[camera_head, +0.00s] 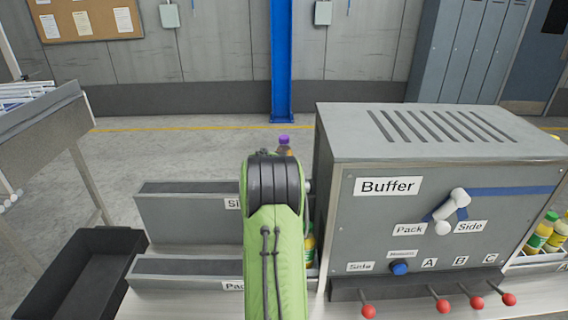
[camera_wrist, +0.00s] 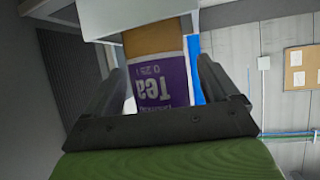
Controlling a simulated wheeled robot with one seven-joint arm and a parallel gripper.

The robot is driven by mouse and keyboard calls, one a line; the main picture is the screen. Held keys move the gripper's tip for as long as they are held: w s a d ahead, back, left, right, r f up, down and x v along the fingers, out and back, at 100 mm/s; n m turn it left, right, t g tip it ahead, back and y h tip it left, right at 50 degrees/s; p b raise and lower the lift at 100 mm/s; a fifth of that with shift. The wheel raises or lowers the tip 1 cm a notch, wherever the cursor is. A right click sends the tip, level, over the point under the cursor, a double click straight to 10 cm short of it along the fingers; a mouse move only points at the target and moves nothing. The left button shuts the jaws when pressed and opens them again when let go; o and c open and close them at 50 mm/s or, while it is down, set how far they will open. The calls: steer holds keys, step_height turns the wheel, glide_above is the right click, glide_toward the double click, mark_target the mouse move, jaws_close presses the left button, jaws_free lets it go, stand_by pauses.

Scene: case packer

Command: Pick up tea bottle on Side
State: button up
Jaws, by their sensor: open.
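In the head view only the purple cap and brown neck of the tea bottle (camera_head: 284,145) show above my green arm. The arm hides my gripper and the rest of the bottle there. The Side lane (camera_head: 185,215) carries a partly covered label.
The grey Buffer machine (camera_head: 440,215) stands close on the right, with red-knobbed levers in front. The Pack lane (camera_head: 185,278) lies nearer. A yellow-labelled bottle (camera_head: 310,246) is partly hidden beside my arm. An empty black bin (camera_head: 80,270) sits at left.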

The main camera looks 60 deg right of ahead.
steer(key=shift+a+r, duration=0.1)
steer(key=shift+c, duration=1.3)
steer(key=c, duration=1)
